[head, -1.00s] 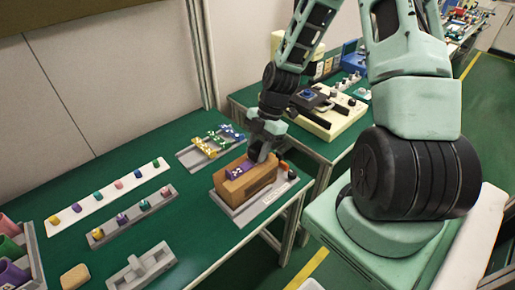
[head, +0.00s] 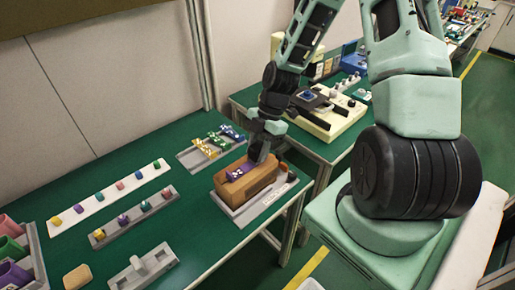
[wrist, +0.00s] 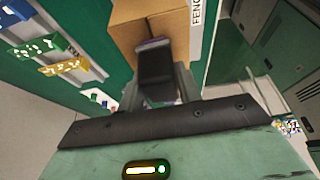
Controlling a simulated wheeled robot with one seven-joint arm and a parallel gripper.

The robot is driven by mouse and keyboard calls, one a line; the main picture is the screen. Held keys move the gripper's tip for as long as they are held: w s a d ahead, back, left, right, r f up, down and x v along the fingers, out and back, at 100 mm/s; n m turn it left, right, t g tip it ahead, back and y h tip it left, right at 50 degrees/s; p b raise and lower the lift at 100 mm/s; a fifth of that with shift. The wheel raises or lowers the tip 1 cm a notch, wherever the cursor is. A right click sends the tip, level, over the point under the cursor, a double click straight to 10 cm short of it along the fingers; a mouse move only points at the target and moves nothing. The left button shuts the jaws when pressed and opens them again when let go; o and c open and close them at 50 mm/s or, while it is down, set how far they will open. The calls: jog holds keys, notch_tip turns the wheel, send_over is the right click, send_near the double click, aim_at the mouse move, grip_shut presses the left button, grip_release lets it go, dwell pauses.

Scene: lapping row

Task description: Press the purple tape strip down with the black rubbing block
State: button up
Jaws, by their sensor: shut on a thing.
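A brown box (head: 250,191) stands on a grey base plate. The purple tape strip (head: 238,172), with pale marks, lies along its top. My gripper (head: 262,150) is over the right end of the box and shut on the black rubbing block (wrist: 156,72). In the wrist view the block hides most of the box top under it, and a thin purple edge shows just beyond it against the box (wrist: 140,18). The block is at or just above the strip's right end; I cannot tell whether it touches.
A tray of yellow, green and blue pieces (head: 198,156) lies behind the box. A white strip (head: 75,222) and a grey rail (head: 108,235) with colored pegs are to the left. A grey handled block (head: 145,268) is at the front. Another bench with a cream machine (head: 320,122) is beyond.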

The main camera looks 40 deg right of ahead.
jog(key=shift+r+p, duration=2.65)
jog(key=shift+r, duration=0.5)
jog(key=p, duration=0.1)
jog(key=a+p, duration=0.1)
jog(key=p, duration=0.1)
jog(key=shift+a+r+p, duration=0.3)
jog(key=shift+r, duration=0.1)
jog(key=a+p, duration=0.2)
jog(key=p, duration=0.1)
jog(key=shift+a+f, duration=0.15)
jog(key=shift+f, duration=0.25)
jog(key=shift+f, duration=0.2)
jog(key=shift+f+b, duration=2.1)
jog(key=shift+f, duration=0.75)
